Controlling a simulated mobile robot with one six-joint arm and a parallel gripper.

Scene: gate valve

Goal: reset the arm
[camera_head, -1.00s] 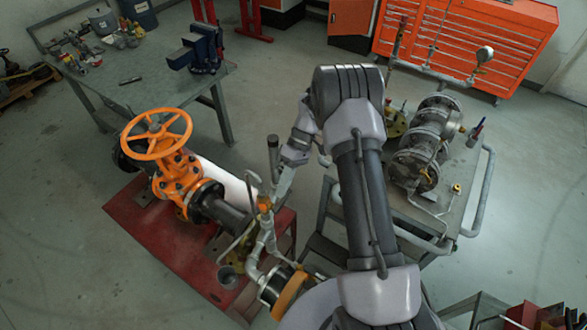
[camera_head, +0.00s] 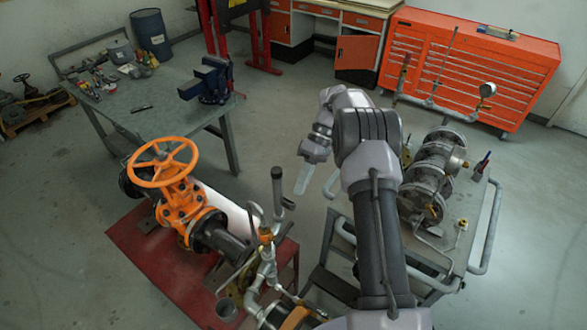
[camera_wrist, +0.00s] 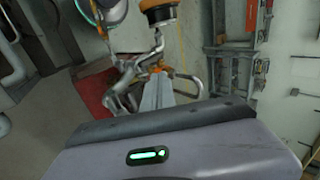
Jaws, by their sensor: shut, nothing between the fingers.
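My gripper (camera_head: 302,178) is in the middle of the head view, pointing down over the floor between the red valve stand and the grey cart. Its fingers look closed together with nothing between them. In the wrist view the closed fingers (camera_wrist: 156,94) show beyond the grey wrist housing. The gate valve (camera_head: 180,200) with its orange handwheel (camera_head: 162,161) stands to the left, apart from my gripper. A pipe assembly with a small orange part (camera_head: 266,235) stands just below and left of my gripper.
A grey cart (camera_head: 470,250) with a flanged pump-like unit (camera_head: 428,185) is at the right. A workbench (camera_head: 150,125) with a blue vise (camera_head: 208,80) is at upper left. An orange tool cabinet (camera_head: 480,65) stands at the back. Open floor (camera_head: 280,110) lies between them.

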